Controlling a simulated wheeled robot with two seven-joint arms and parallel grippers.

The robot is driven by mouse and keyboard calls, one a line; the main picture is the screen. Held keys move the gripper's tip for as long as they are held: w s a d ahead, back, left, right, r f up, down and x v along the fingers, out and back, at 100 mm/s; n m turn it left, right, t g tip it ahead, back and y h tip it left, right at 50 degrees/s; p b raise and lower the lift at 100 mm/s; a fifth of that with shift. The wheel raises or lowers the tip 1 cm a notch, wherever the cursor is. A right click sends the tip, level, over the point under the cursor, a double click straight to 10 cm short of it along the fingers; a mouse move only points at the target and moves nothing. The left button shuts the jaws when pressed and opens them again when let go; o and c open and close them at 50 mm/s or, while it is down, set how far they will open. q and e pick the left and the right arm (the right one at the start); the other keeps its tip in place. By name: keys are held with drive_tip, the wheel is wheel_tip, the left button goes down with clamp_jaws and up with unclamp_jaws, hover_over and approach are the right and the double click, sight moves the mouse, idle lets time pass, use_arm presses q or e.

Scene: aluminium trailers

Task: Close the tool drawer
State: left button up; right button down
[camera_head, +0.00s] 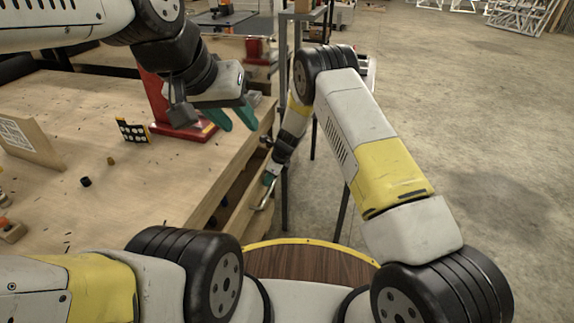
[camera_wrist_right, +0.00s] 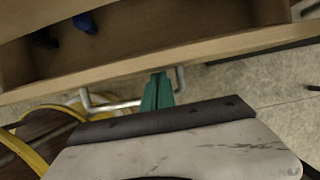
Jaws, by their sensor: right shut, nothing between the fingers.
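The wooden tool drawer (camera_head: 236,203) stands open at the right side of the workbench. In the right wrist view its front board (camera_wrist_right: 110,72) crosses the picture, with the open inside behind it. The metal bar handle (camera_head: 266,192) shows there too (camera_wrist_right: 112,106). My right gripper (camera_head: 270,178) is down at the drawer front. Its teal fingers (camera_wrist_right: 158,90) are shut and empty, overlapping the handle within its span; I cannot tell whether they touch it. My left gripper (camera_head: 234,118) is above the bench's right edge, its teal fingers apart and empty.
Dark blue items (camera_wrist_right: 85,22) lie in the drawer. The workbench (camera_head: 130,195) carries a red stand (camera_head: 160,105), a dotted card (camera_head: 132,131) and small loose parts. A dark metal frame (camera_head: 284,110) stands just beyond the drawer. The concrete floor (camera_head: 480,130) at right is clear.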

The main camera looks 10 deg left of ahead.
drive_tip(key=shift+w+a, duration=0.2)
drive_tip(key=shift+a, duration=0.8)
